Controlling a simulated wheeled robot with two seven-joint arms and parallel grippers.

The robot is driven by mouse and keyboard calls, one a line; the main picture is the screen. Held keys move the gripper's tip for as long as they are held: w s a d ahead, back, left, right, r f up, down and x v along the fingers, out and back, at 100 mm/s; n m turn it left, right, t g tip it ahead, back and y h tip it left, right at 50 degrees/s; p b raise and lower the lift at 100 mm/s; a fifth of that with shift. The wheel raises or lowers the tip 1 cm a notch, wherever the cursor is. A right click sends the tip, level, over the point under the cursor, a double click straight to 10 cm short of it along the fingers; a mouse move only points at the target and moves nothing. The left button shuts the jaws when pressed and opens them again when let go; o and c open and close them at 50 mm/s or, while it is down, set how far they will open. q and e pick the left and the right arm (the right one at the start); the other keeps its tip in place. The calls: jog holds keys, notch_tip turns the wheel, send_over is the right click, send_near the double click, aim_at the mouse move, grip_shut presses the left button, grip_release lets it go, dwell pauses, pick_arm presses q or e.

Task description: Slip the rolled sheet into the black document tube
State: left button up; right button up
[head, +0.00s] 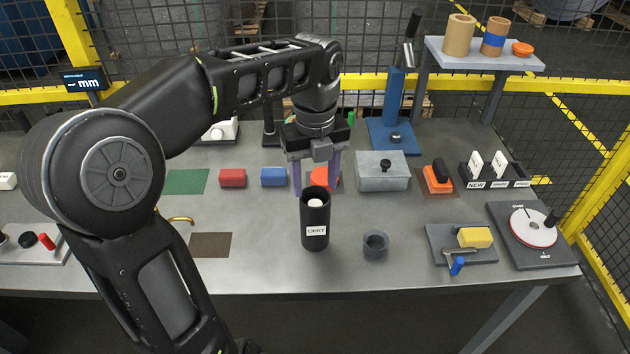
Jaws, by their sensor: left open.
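The black document tube (315,234) stands upright near the middle of the steel table, with a white CERT label on its front. A white round end (315,203), which looks like the rolled sheet, shows inside the tube's open mouth, below the rim. How deep it reaches is hidden by the tube wall. My left gripper (314,183) points down just behind and above the tube's mouth. Its two purple-grey fingers are apart with nothing held between them. My right gripper is not in view.
A small dark grey cup or cap (376,243) stands right of the tube. Red (232,178) and blue (273,177) blocks and a grey box (382,171) lie behind. A yellow sponge (474,237) sits on a plate at right. The front strip is largely clear.

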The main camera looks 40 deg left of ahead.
pick_arm(q)
notch_tip(320, 180, up, 7)
jog(key=p, duration=0.4)
jog(key=shift+p, duration=0.3)
dwell(0.8)
